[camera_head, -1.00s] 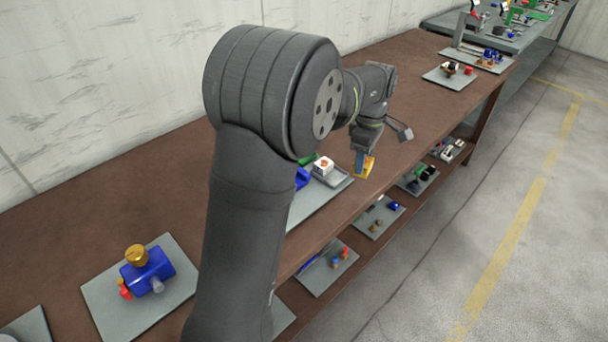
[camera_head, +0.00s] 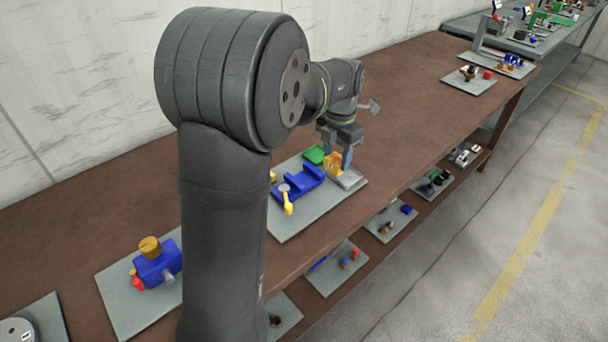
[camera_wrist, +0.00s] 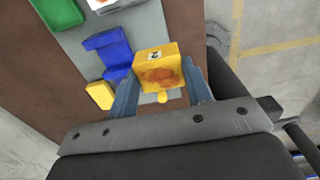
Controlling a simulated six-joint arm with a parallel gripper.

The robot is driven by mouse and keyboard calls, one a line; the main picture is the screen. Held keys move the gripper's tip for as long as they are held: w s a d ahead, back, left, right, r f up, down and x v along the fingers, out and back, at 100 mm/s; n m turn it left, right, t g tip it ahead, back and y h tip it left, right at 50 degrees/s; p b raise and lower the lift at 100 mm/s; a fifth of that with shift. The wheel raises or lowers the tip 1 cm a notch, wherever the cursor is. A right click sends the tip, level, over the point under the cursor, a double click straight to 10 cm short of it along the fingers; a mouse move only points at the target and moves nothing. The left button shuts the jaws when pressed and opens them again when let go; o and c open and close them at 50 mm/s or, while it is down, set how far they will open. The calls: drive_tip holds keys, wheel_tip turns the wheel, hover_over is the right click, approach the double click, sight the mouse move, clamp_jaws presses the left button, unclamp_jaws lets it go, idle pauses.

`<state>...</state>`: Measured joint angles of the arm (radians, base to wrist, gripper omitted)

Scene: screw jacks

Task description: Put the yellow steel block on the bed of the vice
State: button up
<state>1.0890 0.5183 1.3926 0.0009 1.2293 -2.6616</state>
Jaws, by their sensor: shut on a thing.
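My gripper (camera_head: 343,154) is shut on the yellow steel block (camera_head: 331,165), which has a number tag and a rusty-looking patch in the wrist view (camera_wrist: 158,66). The block sits between the two fingers, over the grey board to the right of the vice. The blue vice (camera_head: 297,184) lies on that board, with a yellow handle (camera_head: 287,203) toward the front. I cannot tell the exact height of the block.
Another board with a blue device (camera_head: 157,264) stands at the left.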

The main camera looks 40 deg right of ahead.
drive_tip(key=w+f, duration=0.2)
drive_tip(key=w, duration=0.1)
drive_tip(key=w+a+f, duration=0.1)
drive_tip(key=w+f, duration=0.1)
drive_tip(key=w, duration=0.2)
drive_tip(key=w+f, duration=0.2)
drive_tip(key=w, duration=0.1)
drive_tip(key=shift+w+a+f, duration=0.25)
drive_tip(key=shift+f, duration=1.9)
drive_tip(key=shift+f, duration=0.15)
drive_tip(key=o, duration=1.3)
drive_tip(key=shift+o, duration=0.2)
wheel_tip(320, 180, up, 12)
